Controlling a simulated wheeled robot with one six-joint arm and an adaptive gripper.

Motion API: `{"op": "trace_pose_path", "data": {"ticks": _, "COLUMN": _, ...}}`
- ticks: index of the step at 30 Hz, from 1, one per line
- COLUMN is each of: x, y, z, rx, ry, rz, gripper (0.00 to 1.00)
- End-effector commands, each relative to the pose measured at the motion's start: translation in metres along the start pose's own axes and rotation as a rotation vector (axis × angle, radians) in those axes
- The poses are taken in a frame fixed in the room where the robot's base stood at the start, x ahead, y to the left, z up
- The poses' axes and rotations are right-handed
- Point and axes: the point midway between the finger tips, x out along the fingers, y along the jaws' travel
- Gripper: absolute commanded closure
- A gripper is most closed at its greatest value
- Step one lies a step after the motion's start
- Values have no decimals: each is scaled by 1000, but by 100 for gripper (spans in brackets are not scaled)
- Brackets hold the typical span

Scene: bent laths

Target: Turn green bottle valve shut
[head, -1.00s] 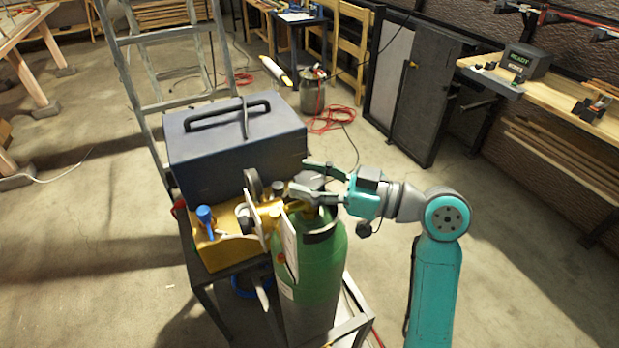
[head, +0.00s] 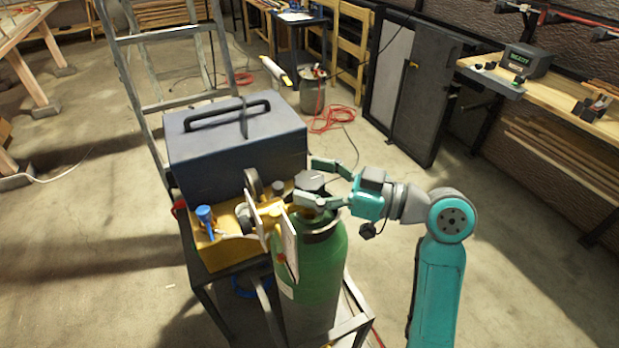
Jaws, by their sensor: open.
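The green bottle (head: 318,268) stands upright at the front of a dark cart. Its valve knob (head: 311,180), dark and faceted, sits at the top of the brass valve. My gripper (head: 308,180) reaches in from the right with its fingers spread. One finger is behind the knob and the other in front of it, so the knob lies between them. The front finger looks close to the knob, but I cannot tell whether it touches. The front finger hides part of the brass fitting below.
A dark blue box (head: 235,140) with a handle sits on the cart behind the bottle. A yellow tray (head: 225,250) with a blue-capped item is left of the valve. A tag (head: 286,244) hangs on the bottle. A ladder (head: 150,70) stands behind.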

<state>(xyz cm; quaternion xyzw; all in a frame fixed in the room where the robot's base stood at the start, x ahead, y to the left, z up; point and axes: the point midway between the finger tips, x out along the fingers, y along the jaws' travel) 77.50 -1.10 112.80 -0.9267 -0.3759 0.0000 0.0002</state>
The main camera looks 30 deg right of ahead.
Motion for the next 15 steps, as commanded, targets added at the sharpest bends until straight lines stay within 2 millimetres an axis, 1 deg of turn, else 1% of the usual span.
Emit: {"op": "trace_pose_path", "data": {"ticks": 15, "x": -79, "y": 1, "z": 1, "rx": 1, "ry": -1, "rz": 6, "gripper": 20}}
